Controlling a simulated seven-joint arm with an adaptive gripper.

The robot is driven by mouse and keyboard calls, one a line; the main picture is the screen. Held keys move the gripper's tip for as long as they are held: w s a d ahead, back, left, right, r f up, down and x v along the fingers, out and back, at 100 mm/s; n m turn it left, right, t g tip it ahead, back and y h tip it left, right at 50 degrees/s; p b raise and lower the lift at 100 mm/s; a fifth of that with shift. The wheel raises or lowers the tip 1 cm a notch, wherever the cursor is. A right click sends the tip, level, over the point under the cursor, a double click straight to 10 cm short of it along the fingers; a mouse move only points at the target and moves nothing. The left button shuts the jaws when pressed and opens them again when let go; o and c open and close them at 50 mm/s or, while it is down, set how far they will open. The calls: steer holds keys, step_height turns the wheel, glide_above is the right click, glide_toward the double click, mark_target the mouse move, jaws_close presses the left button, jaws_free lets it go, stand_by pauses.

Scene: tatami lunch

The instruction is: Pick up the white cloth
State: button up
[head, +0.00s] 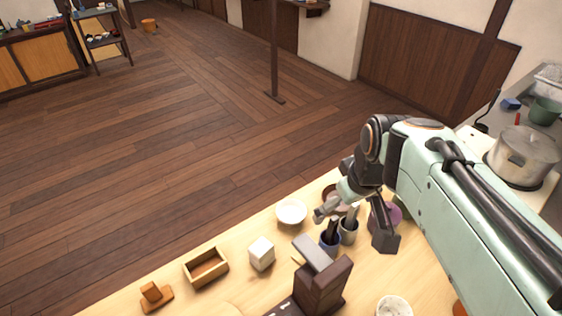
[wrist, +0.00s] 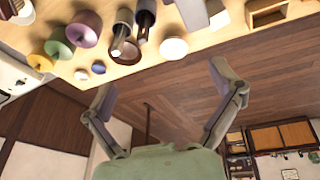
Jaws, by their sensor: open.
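No flat white cloth shows clearly. A white block-shaped thing (head: 262,253) stands on the light wooden table (head: 240,285); I cannot tell whether it is folded cloth. It seems to show at the top of the wrist view (wrist: 192,14). My gripper (head: 355,226) is open above the table's far edge, to the right of the white block, over some cups. In the wrist view its two fingers are spread wide (wrist: 164,78), with nothing between them.
A white dish (head: 291,212) and dark cups with utensils (head: 330,241) stand near my gripper. A wooden box (head: 206,267) is left of the white block; a dark block stand (head: 322,285) is in front. A pot (head: 523,156) stands on the right counter.

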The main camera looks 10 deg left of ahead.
steer(key=w+a+f+n, duration=0.2)
steer(key=w+a+f, duration=0.4)
steer(key=w+a, duration=0.1)
steer(key=n+g+h, duration=0.1)
steer(key=n+g, duration=0.2)
glide_toward(264, 249)
step_height(264, 249, down, 5)
steer(key=shift+w+f, duration=0.1)
steer(key=shift+f, duration=0.15)
step_height(264, 249, down, 6)
steer(key=shift+f, duration=0.1)
steer(key=c, duration=1.2)
